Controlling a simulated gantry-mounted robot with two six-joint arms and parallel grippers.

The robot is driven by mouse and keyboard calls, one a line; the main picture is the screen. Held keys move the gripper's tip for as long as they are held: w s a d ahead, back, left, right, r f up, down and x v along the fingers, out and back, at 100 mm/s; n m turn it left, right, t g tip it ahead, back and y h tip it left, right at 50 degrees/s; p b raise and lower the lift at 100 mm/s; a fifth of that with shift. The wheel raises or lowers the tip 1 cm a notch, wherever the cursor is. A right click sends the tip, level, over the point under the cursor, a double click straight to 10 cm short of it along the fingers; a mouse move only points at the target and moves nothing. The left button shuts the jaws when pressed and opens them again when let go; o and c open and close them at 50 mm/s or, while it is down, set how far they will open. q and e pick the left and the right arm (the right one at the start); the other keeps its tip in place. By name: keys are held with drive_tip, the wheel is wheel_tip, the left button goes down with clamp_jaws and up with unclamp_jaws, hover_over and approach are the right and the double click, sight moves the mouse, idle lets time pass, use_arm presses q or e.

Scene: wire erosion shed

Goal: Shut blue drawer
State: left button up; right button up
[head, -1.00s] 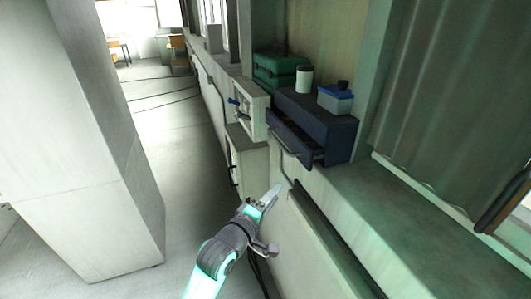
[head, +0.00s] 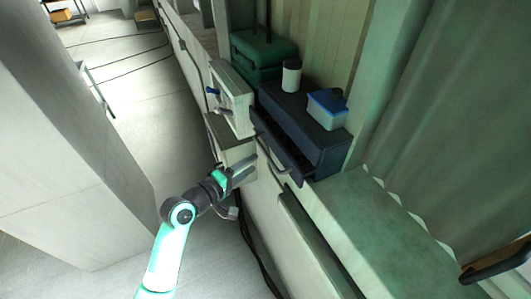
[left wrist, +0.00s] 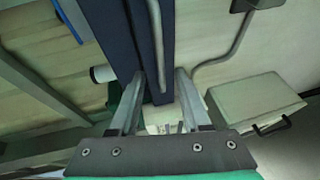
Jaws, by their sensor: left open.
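The dark blue drawer (head: 272,146) stands partly open from the blue cabinet (head: 318,140) on the ledge. A dark gap shows behind its front, and its bar handle (head: 285,165) faces the aisle. My left gripper (head: 252,164) is open and empty, just off the drawer front, near the handle. In the left wrist view the blue drawer (left wrist: 138,35) and its handle (left wrist: 157,40) show ahead of and between the open fingers of my left gripper (left wrist: 158,76). I cannot tell whether they touch. My right gripper is not in view.
A white canister (head: 291,77) and a blue box (head: 327,110) stand on the cabinet. A green case (head: 262,52) and a white box with levers (head: 232,98) are beyond it. The ledge (head: 365,215) nearer me is clear. A large pale block (head: 60,190) stands at left.

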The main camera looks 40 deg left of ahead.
sight(266, 152)
use_arm(q)
drive_tip(key=w, duration=0.2)
drive_tip(key=w+f, duration=0.1)
drive_tip(key=w, duration=0.5)
drive_tip(key=shift+a+f, duration=0.2)
drive_tip(key=shift+c, duration=0.2)
clamp_jaws()
idle(0.8)
